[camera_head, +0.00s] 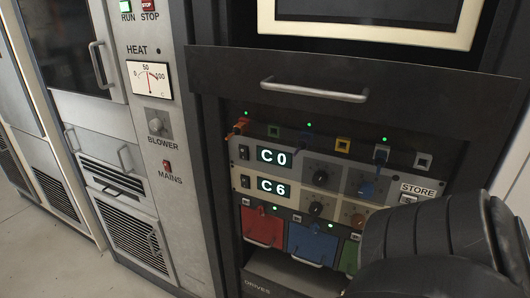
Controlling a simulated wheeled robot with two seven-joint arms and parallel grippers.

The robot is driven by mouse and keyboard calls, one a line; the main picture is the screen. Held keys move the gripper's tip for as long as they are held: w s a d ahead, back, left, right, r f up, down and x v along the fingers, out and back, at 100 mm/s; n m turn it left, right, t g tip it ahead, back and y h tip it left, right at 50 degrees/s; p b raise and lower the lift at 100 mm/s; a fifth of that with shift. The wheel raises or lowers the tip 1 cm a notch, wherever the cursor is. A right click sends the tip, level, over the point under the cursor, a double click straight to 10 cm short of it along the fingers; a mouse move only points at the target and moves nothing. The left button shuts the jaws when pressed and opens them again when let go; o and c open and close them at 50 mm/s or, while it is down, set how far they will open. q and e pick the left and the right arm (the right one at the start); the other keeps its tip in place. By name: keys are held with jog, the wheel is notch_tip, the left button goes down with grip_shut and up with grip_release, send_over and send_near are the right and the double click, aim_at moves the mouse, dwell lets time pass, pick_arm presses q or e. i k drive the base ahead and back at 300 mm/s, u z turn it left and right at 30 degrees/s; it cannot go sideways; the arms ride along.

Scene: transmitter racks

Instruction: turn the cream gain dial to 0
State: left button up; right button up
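The cream panel (296,193) is the lower of two control strips in the right rack. Its display (273,186) reads "C 6". It carries a black dial (316,209) and, to the right, an orange-brown knob (358,219); their markings are too small to read, so I cannot tell which is the gain dial. Neither gripper shows; a dark link of my arm fills the lower right and hides the panel's right end.
A drawer front with a handle (314,91) juts out above the strips. Cabled ports (343,145) run below it. A STORE label (418,189) is at right. Red (262,226) and blue (312,243) drive modules sit below. Left is the HEAT and BLOWER cabinet (157,123).

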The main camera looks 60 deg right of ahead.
aim_at(358, 221)
jog(key=u, duration=0.9)
jog(key=k, duration=1.35)
jog(key=z, duration=2.1)
